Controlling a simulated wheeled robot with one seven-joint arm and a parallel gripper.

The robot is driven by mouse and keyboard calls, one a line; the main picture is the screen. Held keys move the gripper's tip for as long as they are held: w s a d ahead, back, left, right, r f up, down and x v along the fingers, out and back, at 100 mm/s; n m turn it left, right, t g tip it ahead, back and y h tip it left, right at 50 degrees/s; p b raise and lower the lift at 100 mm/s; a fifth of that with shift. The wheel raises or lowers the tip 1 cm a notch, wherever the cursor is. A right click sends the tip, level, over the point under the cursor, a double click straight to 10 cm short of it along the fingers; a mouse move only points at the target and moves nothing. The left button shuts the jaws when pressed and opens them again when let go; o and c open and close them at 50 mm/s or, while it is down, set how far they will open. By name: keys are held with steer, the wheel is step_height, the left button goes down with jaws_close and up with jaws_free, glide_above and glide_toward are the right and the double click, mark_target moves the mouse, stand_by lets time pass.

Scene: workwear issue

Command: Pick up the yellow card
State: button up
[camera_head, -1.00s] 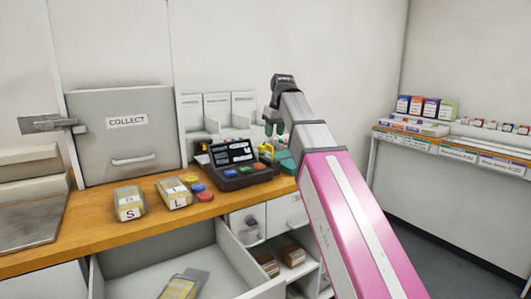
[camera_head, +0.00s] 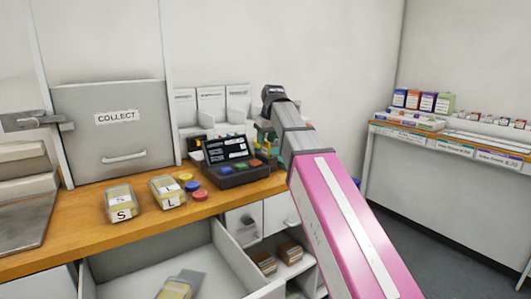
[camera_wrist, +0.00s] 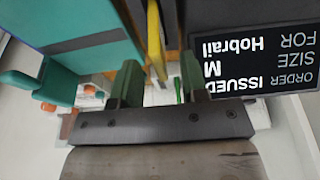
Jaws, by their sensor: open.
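The yellow card (camera_wrist: 155,42) shows in the wrist view as a narrow, edge-on yellow strip. Its near end lies between the two green fingers of my gripper (camera_wrist: 159,82), with a gap on either side. My gripper is open and holds nothing. In the head view my gripper (camera_head: 264,127) is at the back of the counter, just right of the order terminal (camera_head: 236,178). The card cannot be made out clearly there.
The terminal's screen (camera_wrist: 268,62) is close on the right in the wrist view, and a teal object (camera_wrist: 85,65) is close on the left. Bins S (camera_head: 122,203) and L (camera_head: 167,191) stand on the wooden counter (camera_head: 80,230). An open drawer (camera_head: 215,275) juts out below.

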mark_target(266, 151)
steer(key=shift+x, duration=2)
steer(key=shift+s, duration=0.1)
jaws_close()
